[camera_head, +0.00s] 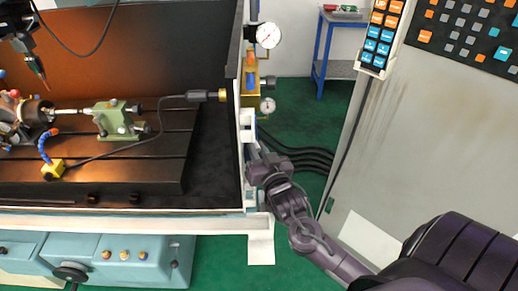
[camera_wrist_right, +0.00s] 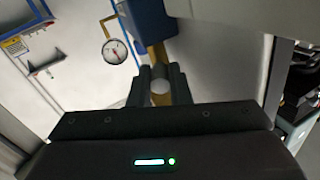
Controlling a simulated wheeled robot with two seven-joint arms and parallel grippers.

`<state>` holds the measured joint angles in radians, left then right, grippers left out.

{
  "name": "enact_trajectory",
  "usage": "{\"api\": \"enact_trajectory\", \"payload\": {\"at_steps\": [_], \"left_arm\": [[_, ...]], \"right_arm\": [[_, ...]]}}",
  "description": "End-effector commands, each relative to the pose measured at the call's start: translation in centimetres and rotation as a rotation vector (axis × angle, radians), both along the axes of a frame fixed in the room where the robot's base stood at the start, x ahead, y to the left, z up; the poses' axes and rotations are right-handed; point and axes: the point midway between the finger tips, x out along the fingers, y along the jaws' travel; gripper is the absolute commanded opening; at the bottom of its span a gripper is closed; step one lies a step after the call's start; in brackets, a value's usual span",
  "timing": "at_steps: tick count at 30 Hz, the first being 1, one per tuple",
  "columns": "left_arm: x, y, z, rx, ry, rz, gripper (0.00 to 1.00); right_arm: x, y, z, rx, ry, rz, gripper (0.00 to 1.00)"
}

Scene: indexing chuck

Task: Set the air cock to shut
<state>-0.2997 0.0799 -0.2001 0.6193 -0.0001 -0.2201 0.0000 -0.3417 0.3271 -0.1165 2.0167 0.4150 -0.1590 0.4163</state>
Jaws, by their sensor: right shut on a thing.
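My right gripper (camera_head: 254,157) is at the right side of the machine, below the gauges. In the right wrist view its two dark fingers (camera_wrist_right: 159,86) are closed around a small pale, rounded piece with a tan part below it. This seems to be the handle of the air cock (camera_wrist_right: 160,90). The fingers hide most of it, so its exact turn cannot be told. In the head view the arm and gripper cover the cock. My left gripper does not show.
A pressure gauge (camera_head: 268,35) and a smaller gauge (camera_head: 267,105) sit above my right gripper, beside a brass unit (camera_head: 249,82). Black hoses (camera_head: 300,155) run behind my arm. A grey cabinet (camera_head: 420,130) stands to the right. Green floor lies between.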

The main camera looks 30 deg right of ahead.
Motion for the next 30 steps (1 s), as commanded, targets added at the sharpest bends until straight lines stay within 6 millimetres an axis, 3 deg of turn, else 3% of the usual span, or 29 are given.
{"api": "enact_trajectory", "payload": {"at_steps": [4,5,10,23,30], "left_arm": [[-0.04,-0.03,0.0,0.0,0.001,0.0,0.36],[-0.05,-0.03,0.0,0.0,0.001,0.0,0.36],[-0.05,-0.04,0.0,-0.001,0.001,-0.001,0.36],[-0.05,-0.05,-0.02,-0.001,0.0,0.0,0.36],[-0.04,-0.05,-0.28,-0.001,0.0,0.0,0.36]], "right_arm": [[0.0,-0.02,0.01,0.0,0.0,0.001,0.0],[0.0,-0.02,0.01,0.0,0.0,0.001,0.18],[-0.01,-0.03,0.0,0.0,0.0,0.001,0.39],[-0.01,-0.04,0.0,-0.002,-0.002,0.01,0.39],[-0.09,-0.73,-0.03,-0.011,-0.003,0.106,0.39]]}}
